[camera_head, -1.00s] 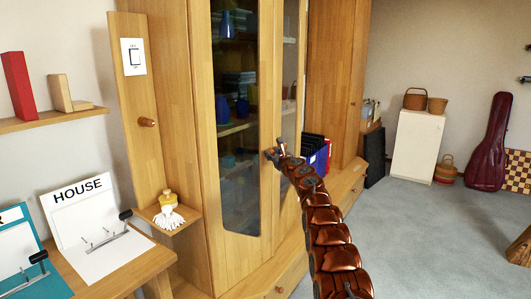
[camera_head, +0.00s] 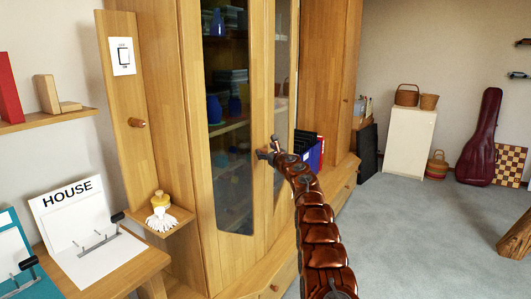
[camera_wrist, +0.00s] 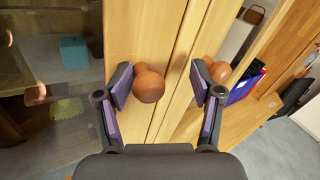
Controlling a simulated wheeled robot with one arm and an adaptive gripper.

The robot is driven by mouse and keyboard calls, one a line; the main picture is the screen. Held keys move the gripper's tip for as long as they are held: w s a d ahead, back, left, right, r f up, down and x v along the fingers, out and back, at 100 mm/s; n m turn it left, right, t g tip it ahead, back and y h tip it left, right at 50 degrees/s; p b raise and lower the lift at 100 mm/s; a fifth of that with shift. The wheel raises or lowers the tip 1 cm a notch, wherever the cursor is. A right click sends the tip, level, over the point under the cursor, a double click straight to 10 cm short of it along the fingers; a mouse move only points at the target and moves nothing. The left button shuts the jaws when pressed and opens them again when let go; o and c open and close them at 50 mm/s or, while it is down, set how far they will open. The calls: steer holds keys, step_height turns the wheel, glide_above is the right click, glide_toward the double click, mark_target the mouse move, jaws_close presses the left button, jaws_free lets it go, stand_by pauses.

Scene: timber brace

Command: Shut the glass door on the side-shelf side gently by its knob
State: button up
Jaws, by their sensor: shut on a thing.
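The left glass door (camera_head: 228,120), on the side-shelf side, has a wooden frame and a dark pane. It looks nearly flush with the right glass door (camera_head: 281,70); I cannot tell whether it is fully shut. Its round brown wooden knob (camera_wrist: 149,84) shows between the fingers in the wrist view, against the left finger pad. My gripper (camera_wrist: 158,88) is shut on this knob; in the head view my gripper (camera_head: 267,153) hides it. The right door's knob (camera_wrist: 220,71) is just beyond the right finger, partly covered.
Blue and black folders (camera_head: 309,152) stand right of my arm. A desk with a HOUSE board (camera_head: 85,225) is at lower left. Grey floor (camera_head: 420,230) is open on the right.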

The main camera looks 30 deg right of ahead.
steer(key=shift+o, duration=1.3)
steer(key=shift+w+a+r, duration=0.1)
steer(key=shift+w+a, duration=0.25)
steer(key=shift+a, duration=0.4)
steer(key=shift+d, duration=0.1)
steer(key=shift+s+f, duration=0.1)
steer(key=shift+f, duration=0.1)
steer(key=shift+d, duration=0.1)
